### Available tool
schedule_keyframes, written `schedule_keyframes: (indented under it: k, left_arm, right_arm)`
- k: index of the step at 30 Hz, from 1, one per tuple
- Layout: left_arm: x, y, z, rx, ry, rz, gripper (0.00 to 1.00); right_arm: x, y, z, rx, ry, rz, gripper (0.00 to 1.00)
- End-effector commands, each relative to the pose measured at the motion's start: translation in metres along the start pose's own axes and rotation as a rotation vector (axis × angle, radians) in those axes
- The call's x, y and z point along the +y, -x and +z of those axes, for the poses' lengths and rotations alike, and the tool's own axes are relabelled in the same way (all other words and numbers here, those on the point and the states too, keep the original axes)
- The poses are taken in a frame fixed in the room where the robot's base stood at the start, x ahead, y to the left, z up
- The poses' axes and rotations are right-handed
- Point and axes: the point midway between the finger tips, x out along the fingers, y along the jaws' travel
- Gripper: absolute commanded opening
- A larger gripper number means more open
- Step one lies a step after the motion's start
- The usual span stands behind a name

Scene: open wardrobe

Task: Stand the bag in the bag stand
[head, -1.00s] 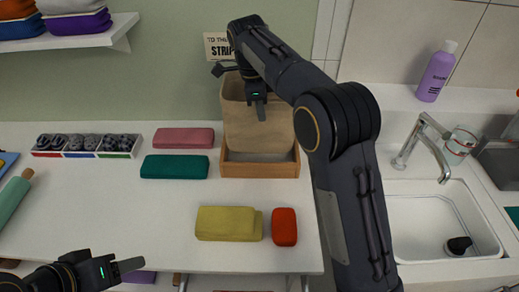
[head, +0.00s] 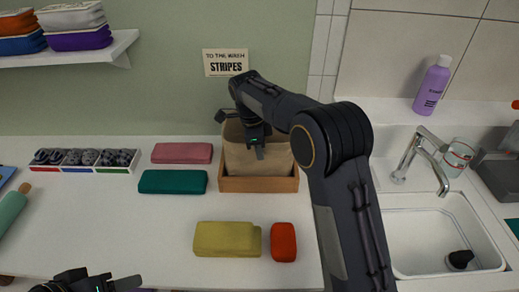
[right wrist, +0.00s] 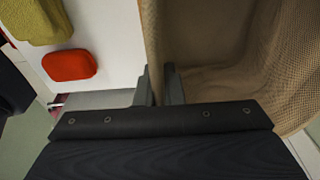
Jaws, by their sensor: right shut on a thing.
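The tan woven bag (head: 270,158) is upright, its lower part inside the wooden bag stand (head: 260,185) at the back of the counter. My right gripper (head: 259,150) is shut on the bag's near wall at the top. In the right wrist view the fingers (right wrist: 159,85) pinch that wall, and the bag (right wrist: 225,50) opens to the right. Whether the bag's bottom touches the stand's floor is hidden. My left gripper (head: 122,283) is low at the bottom left edge, away from the bag; its jaws do not show clearly.
Folded cloths lie left of the stand, pink (head: 182,153) and teal (head: 173,181). A yellow cloth (head: 228,239) and a red one (head: 283,242) lie in front. A sectioned sock tray (head: 84,160) is at the left, a sink (head: 440,232) at the right. A sign (head: 225,62) hangs behind.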

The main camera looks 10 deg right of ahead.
Motion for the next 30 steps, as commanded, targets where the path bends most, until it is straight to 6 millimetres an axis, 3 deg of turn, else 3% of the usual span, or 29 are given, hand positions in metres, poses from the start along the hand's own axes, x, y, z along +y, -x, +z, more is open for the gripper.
schedule_keyframes:
  k: [1,2,6,17,20,30]
  left_arm:
    - [-0.001,-0.001,0.001,0.0,0.0,0.0,0.53]
    - [0.0,-0.001,0.0,0.0,0.0,0.0,0.53]
    - [0.0,-0.001,0.0,0.0,0.0,0.0,0.53]
    - [0.0,0.001,0.0,0.0,0.0,0.0,0.53]
    - [0.0,0.001,0.0,0.0,0.0,0.0,0.53]
    - [0.003,0.006,-0.003,0.0,0.0,0.0,0.53]
  right_arm:
    - [0.0,-0.002,0.0,0.0,0.0,-0.002,0.0]
    - [0.0,-0.002,0.0,0.0,0.0,0.0,0.12]
    - [0.0,-0.002,0.0,0.001,0.0,0.001,0.3]
    - [0.0,0.004,0.0,0.0,0.0,0.0,0.3]
    - [-0.001,0.017,0.001,-0.001,0.001,-0.003,0.3]
    - [-0.001,0.089,0.001,-0.002,0.001,-0.003,0.3]
